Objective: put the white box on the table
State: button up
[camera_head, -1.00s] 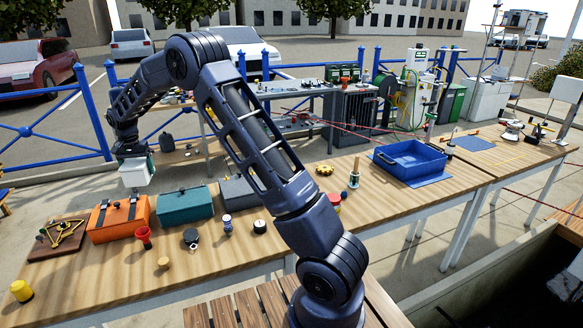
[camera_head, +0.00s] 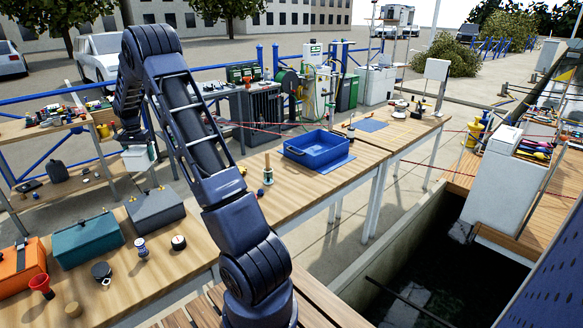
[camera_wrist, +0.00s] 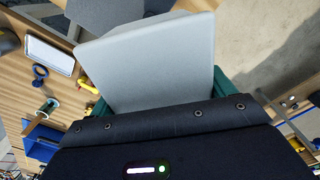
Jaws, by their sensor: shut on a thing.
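The white box (camera_head: 139,158) is held in the air at the left, seen against the ground behind the near wooden table (camera_head: 200,242). My gripper (camera_head: 135,146) is above the box and shut on it; the fingers are small and dark in the head view. In the wrist view the box (camera_wrist: 150,62) fills the upper middle as a pale block, with green gripper fingers (camera_wrist: 158,98) showing at its sides. The box's underside is hidden in the head view, so its exact height is hard to tell.
An orange case (camera_head: 22,270), a teal case (camera_head: 88,242) and a grey case (camera_head: 155,208) stand on the table's left part. A blue bin (camera_head: 317,150) sits further right. A red funnel (camera_head: 41,285) and small items stand in front. Bare wood shows right of the grey case.

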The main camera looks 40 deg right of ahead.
jog(key=s+d+m, duration=0.2)
jog(key=s+d, duration=0.1)
jog(key=d, duration=0.9)
jog(key=s+d+m, duration=0.1)
jog(key=s+d, duration=0.3)
jog(key=d, duration=0.8)
jog(key=s+d+m, duration=0.2)
jog(key=s+d, duration=0.1)
jog(key=d, duration=0.8)
jog(key=s+d+m, duration=0.5)
jog(key=s+d, duration=1.9)
jog(key=d, duration=0.1)
notch_tip(320, 180, down, 20)
jog(key=shift+w+d+r, duration=0.1)
jog(key=shift+w, duration=0.05)
jog(key=shift+f, duration=0.2)
